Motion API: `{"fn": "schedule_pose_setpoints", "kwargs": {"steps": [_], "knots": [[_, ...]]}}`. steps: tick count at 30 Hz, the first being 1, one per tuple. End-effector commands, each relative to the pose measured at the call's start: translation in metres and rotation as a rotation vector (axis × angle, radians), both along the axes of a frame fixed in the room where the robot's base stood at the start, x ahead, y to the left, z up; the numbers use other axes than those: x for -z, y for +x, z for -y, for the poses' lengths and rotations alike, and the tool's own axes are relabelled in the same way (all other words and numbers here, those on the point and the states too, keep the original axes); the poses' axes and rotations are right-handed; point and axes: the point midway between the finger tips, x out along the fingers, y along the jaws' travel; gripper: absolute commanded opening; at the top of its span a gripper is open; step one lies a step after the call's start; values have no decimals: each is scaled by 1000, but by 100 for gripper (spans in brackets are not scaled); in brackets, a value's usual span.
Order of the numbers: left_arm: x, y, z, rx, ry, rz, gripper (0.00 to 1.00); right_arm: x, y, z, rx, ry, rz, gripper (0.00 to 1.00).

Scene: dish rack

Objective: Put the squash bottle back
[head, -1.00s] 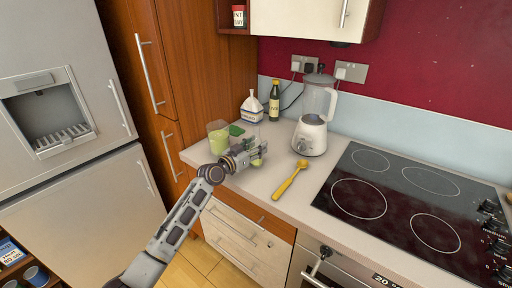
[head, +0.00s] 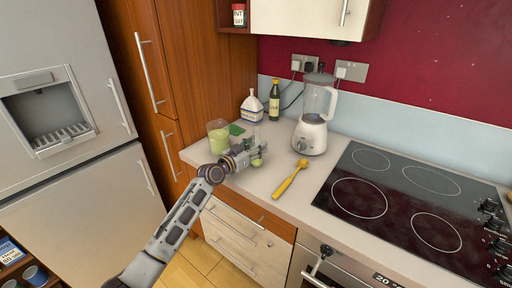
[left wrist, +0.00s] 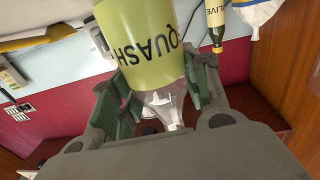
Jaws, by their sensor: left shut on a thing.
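The squash bottle (left wrist: 145,45) has a yellow-green body with dark "SQUASH" lettering and a clear narrowing neck. In the left wrist view it sits between the two fingers of my left gripper (left wrist: 160,98), which is shut on it. In the head view my left gripper (head: 252,152) is over the left part of the counter. My right gripper is not in view.
A clear jug with green contents (head: 218,137) stands just left of the gripper. Behind are a white-and-blue container (head: 252,107) and an olive oil bottle (head: 274,101). A blender (head: 310,135), yellow spoon (head: 289,180) and hob (head: 400,195) lie to the right.

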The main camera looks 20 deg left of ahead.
Motion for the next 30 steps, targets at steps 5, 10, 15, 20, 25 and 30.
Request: {"fn": "schedule_pose_setpoints", "kwargs": {"steps": [5,10,15,20,25,30], "knots": [[1,0,0,0,0,2,16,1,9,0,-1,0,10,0],[2,0,0,0,-1,2,16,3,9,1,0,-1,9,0],[3,0,0,0,0,1,57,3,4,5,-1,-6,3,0],[3,0,0,0,-1,0,71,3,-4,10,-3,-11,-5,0],[3,0,0,0,-1,0,71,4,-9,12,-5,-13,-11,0],[4,-1,0,0,0,-1,71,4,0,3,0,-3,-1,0]]}}
